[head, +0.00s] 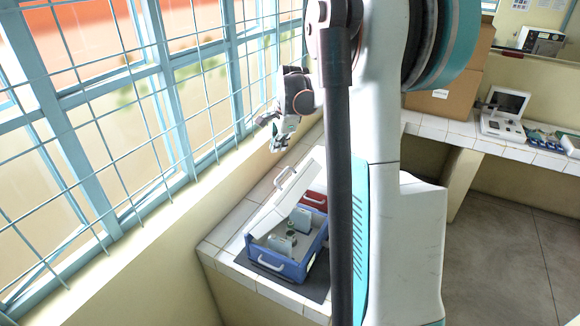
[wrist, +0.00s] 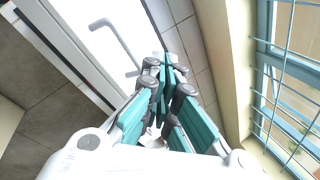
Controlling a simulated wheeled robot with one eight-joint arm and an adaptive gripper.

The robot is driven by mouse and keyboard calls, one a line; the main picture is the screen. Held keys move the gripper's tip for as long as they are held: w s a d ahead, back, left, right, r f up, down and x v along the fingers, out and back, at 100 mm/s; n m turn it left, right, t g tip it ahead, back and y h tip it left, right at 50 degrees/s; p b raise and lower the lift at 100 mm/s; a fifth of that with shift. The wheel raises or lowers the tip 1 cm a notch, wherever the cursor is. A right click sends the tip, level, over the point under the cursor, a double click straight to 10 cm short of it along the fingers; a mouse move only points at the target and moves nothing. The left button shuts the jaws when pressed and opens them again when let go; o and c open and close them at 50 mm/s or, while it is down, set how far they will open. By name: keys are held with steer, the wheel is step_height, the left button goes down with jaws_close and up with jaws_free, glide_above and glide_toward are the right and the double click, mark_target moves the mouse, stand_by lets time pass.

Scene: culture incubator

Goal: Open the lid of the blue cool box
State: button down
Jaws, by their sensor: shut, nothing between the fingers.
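The blue cool box (head: 294,270) stands on the tiled counter in the head view, with its inside showing and a few small items in it. A white lid panel (head: 268,214) with a white handle (head: 285,178) rises at a slant along the box's far left side, so the lid looks open. The white panel (wrist: 100,14) and its handle (wrist: 118,42) also show in the wrist view. My gripper (head: 276,148) is shut and empty, above and apart from the handle in the head view. In the wrist view my gripper (wrist: 166,68) appears right of the handle. My arm hides the box's right side.
A red object (head: 315,200) sits beside the box, partly hidden. A barred window (head: 150,100) and its sill run close along the left. Tiled counter (head: 225,232) is bare left of the box. A cardboard box (head: 450,105) and instruments (head: 505,115) stand on the right counter.

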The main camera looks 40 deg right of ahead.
mark_target(292, 169)
steer(key=s+n+t+h+p, duration=0.1)
steer(key=s+n+t+h, duration=0.15)
steer(key=s+n, duration=0.7)
steer(key=shift+m+t+y, duration=0.25)
steer(key=shift+y, duration=0.1)
steer(key=shift+s+x, duration=0.1)
steer(key=shift+x, duration=2.55)
steer(key=shift+s+x, duration=0.15)
steer(key=shift+x, duration=2.55)
steer(key=shift+f, duration=0.2)
steer(key=w+a+r+n+g+h, duration=0.1)
steer(key=w+a+r+g, duration=0.2)
steer(key=w, duration=0.6)
steer(key=shift+w+a+g+b, duration=0.25)
steer(key=shift+a+g+b, duration=0.1)
steer(key=shift+g, duration=0.35)
